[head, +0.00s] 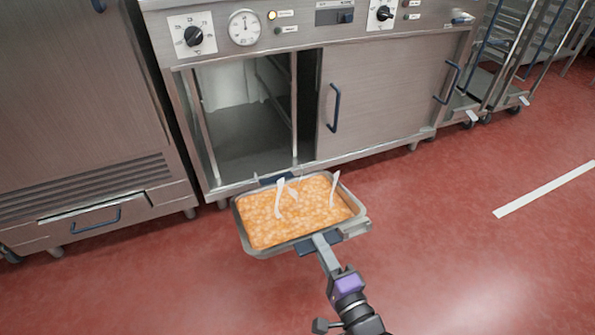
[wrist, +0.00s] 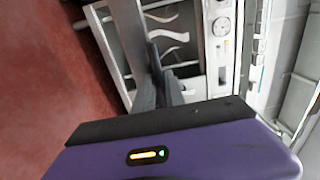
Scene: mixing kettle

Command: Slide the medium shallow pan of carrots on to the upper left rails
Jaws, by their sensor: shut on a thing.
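The medium shallow pan of carrots (head: 243,235) is a metal tray full of orange pieces, with pale curled wisps above it and dark handles on its near and far sides. My gripper (head: 318,243) is shut on its near side and holds it in front of the cabinet, above the floor. The pan looks roughly level. In the wrist view the gripper's fingers (wrist: 162,75) show against the pan's edge, partly hiding it. The cabinet's open left compartment (head: 245,125) is just beyond the pan. Thin rails show on its right side; its left rails are hard to make out.
A sliding door (head: 385,95) with a blue handle covers the right part of the cabinet. Dials and a gauge (head: 244,27) sit above. Another steel unit (head: 85,130) stands at left, and wheeled racks (head: 510,55) at right. The red floor (head: 450,260) is clear at the right.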

